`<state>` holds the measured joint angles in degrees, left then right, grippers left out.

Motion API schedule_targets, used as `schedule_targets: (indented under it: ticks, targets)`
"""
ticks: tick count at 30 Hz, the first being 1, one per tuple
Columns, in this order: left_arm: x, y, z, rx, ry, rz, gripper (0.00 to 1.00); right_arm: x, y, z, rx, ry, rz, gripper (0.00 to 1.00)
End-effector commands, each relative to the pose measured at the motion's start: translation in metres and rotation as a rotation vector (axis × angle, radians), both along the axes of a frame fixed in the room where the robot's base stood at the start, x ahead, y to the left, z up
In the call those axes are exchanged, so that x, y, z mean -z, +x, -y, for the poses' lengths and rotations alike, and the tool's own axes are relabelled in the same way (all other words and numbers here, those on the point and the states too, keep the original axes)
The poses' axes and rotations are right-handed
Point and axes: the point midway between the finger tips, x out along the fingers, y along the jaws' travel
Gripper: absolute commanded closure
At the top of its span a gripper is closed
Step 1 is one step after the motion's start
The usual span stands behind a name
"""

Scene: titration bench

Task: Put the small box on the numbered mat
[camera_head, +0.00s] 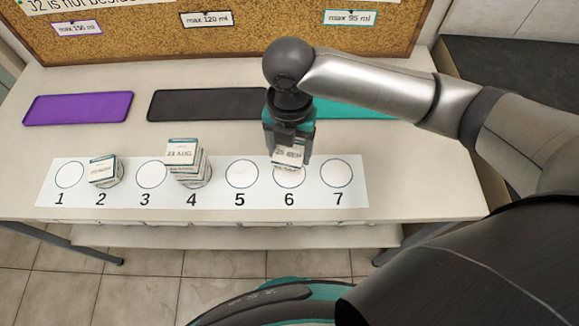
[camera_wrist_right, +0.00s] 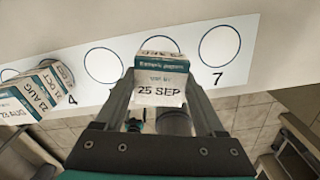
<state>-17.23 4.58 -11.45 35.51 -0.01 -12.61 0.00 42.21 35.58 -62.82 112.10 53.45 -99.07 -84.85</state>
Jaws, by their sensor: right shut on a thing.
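The small box (camera_head: 288,155) is white with a teal band and is held in my right gripper (camera_head: 289,157) over circle 6 of the numbered mat. In the right wrist view the small box (camera_wrist_right: 161,82) reads "25 SEP" and sits between the two fingers of my right gripper (camera_wrist_right: 160,95), which is shut on it. I cannot tell whether its underside touches the mat. The numbered mat (camera_head: 215,173) is a white strip with circles 1 to 7; it also shows in the right wrist view (camera_wrist_right: 190,40). My left gripper is not in view.
A small box (camera_head: 103,171) is on circle 2, and stacked boxes (camera_head: 183,163) marked "23 AUG" are on circle 4. Circles 1, 3, 5 and 7 are bare. Purple (camera_head: 78,108), black (camera_head: 205,104) and teal (camera_head: 355,109) trays lie behind the mat.

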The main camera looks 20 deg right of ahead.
Motion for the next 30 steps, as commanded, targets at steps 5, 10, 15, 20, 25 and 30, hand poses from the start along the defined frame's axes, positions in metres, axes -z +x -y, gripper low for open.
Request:
schedule_targets:
  ticks: [5, 10, 15, 20, 25, 30]
  targets:
    - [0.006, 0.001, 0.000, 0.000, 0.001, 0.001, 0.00, 0.018, 0.000, 0.000, 0.000, 0.001, 0.001, 0.84]
    - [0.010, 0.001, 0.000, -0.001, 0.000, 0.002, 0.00, 0.034, 0.000, 0.000, 0.001, 0.001, -0.002, 0.84]
    - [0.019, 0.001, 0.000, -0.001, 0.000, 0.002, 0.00, 0.060, 0.000, 0.000, 0.000, 0.000, -0.001, 0.84]
    - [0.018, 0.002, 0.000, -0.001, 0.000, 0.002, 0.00, 0.061, 0.001, 0.000, 0.000, 0.001, 0.002, 0.84]
    - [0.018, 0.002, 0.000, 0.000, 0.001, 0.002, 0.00, 0.062, 0.000, 0.000, 0.000, 0.001, 0.002, 0.84]
    - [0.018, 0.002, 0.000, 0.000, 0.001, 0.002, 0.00, 0.064, 0.000, 0.000, 0.000, 0.001, 0.002, 0.19]
